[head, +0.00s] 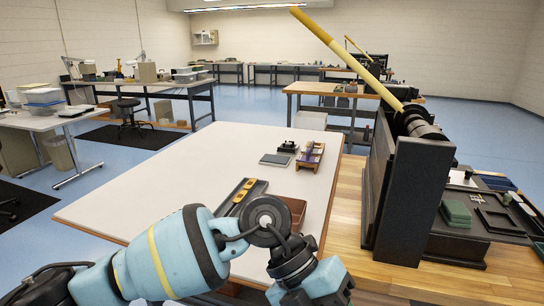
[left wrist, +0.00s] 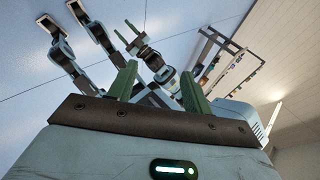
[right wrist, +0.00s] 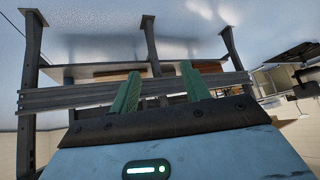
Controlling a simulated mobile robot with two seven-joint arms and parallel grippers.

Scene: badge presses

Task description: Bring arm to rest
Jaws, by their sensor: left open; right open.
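My left arm comes in from the left along the bottom of the head view, bent over the near edge of the white table (head: 150,185); its fingers cannot be made out there. In the left wrist view my left gripper (left wrist: 158,85) shows two green fingers standing apart with nothing between them. My right gripper is out of the head view. In the right wrist view my right gripper (right wrist: 160,82) has its green fingers apart and empty, with a bench frame (right wrist: 60,100) beyond them.
A dark press (head: 415,200) with a long yellow lever (head: 340,50) stands on the wooden bench (head: 350,205) at right. A dark tray (head: 234,193) with yellow pieces and a brown bin (head: 294,208) sit close beyond my left arm. The white table's left part is clear.

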